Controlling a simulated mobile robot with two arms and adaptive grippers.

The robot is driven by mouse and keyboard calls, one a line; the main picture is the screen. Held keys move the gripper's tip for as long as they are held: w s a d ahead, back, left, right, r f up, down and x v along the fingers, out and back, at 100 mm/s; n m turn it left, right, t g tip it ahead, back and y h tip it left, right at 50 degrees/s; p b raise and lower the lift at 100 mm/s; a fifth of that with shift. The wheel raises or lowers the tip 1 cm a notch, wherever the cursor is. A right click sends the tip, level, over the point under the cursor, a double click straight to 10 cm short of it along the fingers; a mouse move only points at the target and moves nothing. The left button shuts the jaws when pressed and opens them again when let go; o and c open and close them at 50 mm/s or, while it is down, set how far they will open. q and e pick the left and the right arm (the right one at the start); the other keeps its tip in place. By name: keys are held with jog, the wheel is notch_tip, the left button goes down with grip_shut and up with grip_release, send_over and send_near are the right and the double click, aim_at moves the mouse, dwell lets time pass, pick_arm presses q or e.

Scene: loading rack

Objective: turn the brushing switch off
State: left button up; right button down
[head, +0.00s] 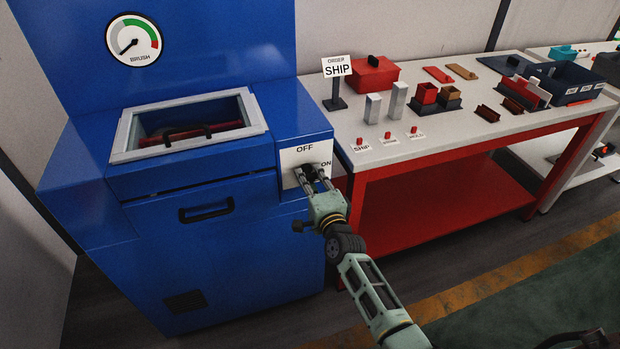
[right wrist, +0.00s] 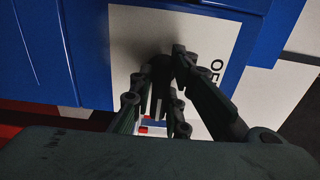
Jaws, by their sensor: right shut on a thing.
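The blue brushing machine (head: 215,255) stands at the left in the head view. Its white switch plate (head: 288,160) is marked OFF at the upper left and ON at the right. My right gripper (head: 312,176) reaches the plate and is shut on the switch, which its fingers mostly hide, so I cannot tell the handle's exact angle. In the right wrist view the fingers (right wrist: 168,72) are close to the plate (right wrist: 130,50), with part of the OFF lettering at its right. The BRUSH gauge (head: 133,40) has its needle pointing to the lower left.
The machine's framed opening (head: 190,100) holds a dark red part. A white-topped table (head: 440,140) with red legs stands close at the right. It bears a SHIP sign (head: 337,66), small red buttons, blocks and a dark blue bin (head: 570,82). The floor in front is clear.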

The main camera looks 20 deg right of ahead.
jog(key=shift+r+n, duration=0.1)
jog(key=shift+n, duration=0.3)
jog(key=n, duration=0.3)
jog(key=shift+n+p, duration=0.3)
jog(key=shift+n, duration=0.1)
jog(key=n, duration=0.4)
jog(key=shift+p, duration=0.3)
jog(key=n, duration=0.5)
jog(key=shift+n, duration=2.2)
jog(key=c, duration=1.7)
grip_release()
jog(key=shift+a, duration=0.1)
